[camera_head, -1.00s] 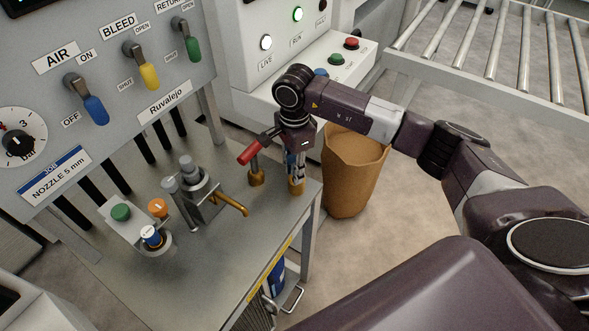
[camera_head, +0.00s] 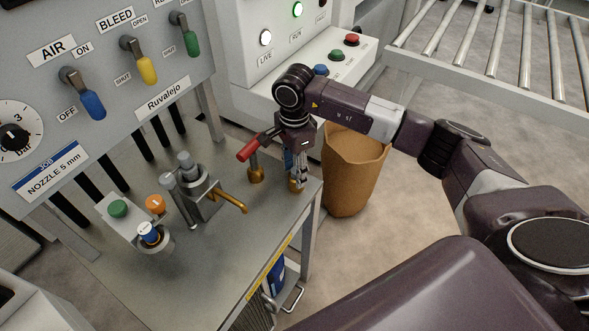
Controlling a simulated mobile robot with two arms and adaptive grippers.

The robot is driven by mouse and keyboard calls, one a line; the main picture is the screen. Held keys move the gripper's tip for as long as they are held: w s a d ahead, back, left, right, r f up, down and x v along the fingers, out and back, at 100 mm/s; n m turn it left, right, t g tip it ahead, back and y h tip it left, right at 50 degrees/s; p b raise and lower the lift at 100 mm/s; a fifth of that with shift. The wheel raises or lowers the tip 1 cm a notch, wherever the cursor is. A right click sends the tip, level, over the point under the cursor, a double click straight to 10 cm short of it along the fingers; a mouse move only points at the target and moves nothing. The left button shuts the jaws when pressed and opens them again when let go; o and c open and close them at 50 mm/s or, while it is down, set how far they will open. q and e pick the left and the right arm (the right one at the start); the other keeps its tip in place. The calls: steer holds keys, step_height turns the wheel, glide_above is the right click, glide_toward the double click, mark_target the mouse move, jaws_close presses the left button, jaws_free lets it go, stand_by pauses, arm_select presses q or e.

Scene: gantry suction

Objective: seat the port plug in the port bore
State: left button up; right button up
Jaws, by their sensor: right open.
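My right gripper (camera_head: 296,178) points down at the right back corner of the steel bench. Its fingers are apart, around or just above a small brass-coloured piece (camera_head: 295,186). The piece may be the port plug; the fingers partly cover it. I cannot tell whether it sits in a bore, and no port bore shows clearly. Just left of the gripper a red-handled lever (camera_head: 250,149) stands above a brass fitting (camera_head: 256,174). My left gripper is not in view.
A grey fixture (camera_head: 200,188) with a brass lever (camera_head: 230,199) stands mid-bench (camera_head: 225,255). Green (camera_head: 117,208), orange (camera_head: 155,204) and blue-white (camera_head: 149,232) caps are at the left. A tan bin (camera_head: 352,170) stands beyond the bench edge. The bench front is clear.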

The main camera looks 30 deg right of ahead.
mark_target(294, 171)
step_height(294, 171, up, 12)
stand_by(0.4)
steer(key=shift+f, duration=0.1)
stand_by(0.4)
